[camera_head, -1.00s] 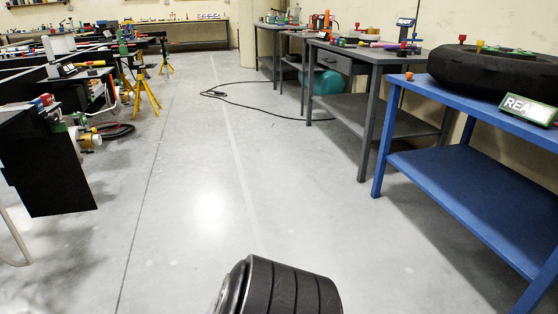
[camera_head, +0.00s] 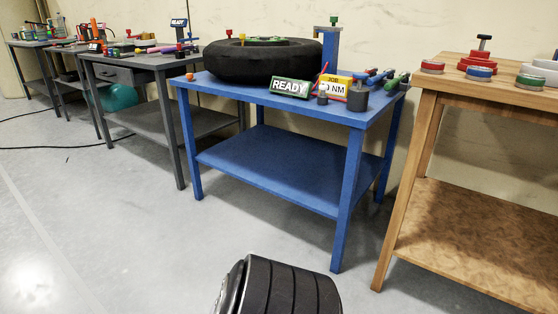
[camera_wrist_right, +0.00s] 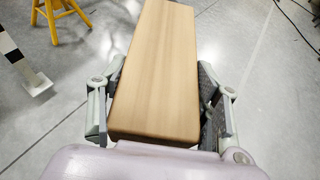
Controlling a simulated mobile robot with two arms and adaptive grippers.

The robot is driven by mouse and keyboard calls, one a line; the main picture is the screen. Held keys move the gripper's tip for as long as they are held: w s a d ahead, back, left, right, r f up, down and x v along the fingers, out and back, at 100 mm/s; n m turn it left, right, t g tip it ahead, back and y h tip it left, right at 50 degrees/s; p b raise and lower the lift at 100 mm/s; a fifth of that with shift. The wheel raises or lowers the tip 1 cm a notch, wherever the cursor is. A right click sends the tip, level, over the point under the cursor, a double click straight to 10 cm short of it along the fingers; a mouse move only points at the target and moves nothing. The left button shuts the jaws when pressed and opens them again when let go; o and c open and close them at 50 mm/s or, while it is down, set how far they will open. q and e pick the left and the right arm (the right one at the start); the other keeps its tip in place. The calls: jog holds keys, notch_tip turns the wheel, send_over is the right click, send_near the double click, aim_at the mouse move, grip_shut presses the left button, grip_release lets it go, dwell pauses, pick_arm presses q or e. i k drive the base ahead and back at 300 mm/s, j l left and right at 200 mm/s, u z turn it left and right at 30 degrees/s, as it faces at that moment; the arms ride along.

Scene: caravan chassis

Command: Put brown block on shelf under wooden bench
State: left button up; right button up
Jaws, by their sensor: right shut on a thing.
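The brown block (camera_wrist_right: 158,65) is a long, smooth wooden piece in the right wrist view. My right gripper (camera_wrist_right: 160,100) is shut on it, with one finger along each side, and holds it above the grey floor. The wooden bench (camera_head: 480,88) stands at the right of the head view, cut off by the picture edge. Its lower shelf (camera_head: 480,240) is a mottled brown board, and the part in view is bare. Neither the block nor either gripper shows in the head view.
A blue table (camera_head: 280,170) with a black tire (camera_head: 240,65) and signs stands left of the bench. Grey workbenches (camera_head: 150,110) stand farther left. Red, blue and green items (camera_head: 478,68) sit on the bench top.

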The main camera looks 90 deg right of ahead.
aim_at(463, 245)
jog(key=k+l+z, duration=0.25)
jog(key=z, duration=0.2)
jog(key=k+l+z, duration=0.7)
jog(key=l+z, duration=0.2)
jog(key=k+l+z, duration=0.15)
jog(key=l+z, duration=0.25)
jog(key=k+l, duration=0.1)
jog(key=l, duration=0.6)
jog(key=k+l, duration=0.15)
jog(key=l, duration=0.2)
